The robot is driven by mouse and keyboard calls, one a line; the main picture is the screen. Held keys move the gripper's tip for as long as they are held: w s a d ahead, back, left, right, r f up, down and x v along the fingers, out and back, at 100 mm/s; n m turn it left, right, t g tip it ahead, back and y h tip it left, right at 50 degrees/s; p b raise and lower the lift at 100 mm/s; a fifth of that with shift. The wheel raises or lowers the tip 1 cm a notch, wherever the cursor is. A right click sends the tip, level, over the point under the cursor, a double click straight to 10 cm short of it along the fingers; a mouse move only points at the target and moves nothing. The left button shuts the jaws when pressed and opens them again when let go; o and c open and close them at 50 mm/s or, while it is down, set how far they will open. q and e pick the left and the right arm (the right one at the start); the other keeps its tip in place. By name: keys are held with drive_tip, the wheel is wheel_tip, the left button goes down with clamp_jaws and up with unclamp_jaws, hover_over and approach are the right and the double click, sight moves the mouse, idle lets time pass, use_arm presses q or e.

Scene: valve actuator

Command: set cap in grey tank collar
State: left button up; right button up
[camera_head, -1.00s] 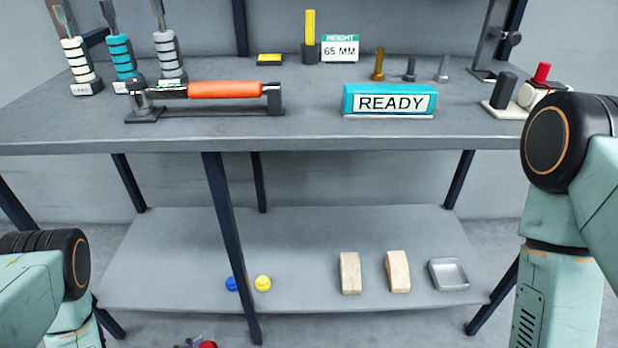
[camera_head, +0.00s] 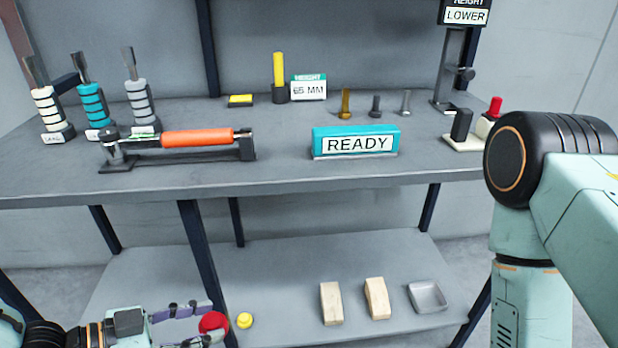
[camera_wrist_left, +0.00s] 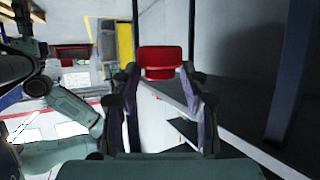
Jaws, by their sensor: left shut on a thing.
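My left gripper (camera_head: 207,325) is at the lower left of the head view, in front of the lower shelf. It is shut on a red cap (camera_head: 213,322). In the left wrist view the red cap (camera_wrist_left: 160,62) sits between the two fingertips (camera_wrist_left: 160,75). I cannot make out a grey tank collar in either view. A grey ringed upright piece (camera_head: 141,100) stands on the bench at the back left, beside a teal and a white one.
The bench top (camera_head: 250,180) carries an orange-handled tool (camera_head: 197,138), a READY sign (camera_head: 356,142) and several small posts. The lower shelf (camera_head: 270,290) holds a yellow cap (camera_head: 245,320), two wooden blocks and a grey tray (camera_head: 427,296). The shelf's middle is clear.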

use_arm(q)
drive_tip(key=w+r, duration=0.4)
drive_tip(key=r, duration=0.3)
drive_tip(key=shift+n+t, duration=0.3)
drive_tip(key=f, duration=0.1)
drive_tip(key=s+f, duration=0.1)
drive_tip(key=f, duration=0.3)
drive_tip(key=shift+s+a+f+p, duration=0.15)
drive_tip(key=shift+s+a+p, duration=0.05)
drive_tip(key=shift+a+p, duration=0.2)
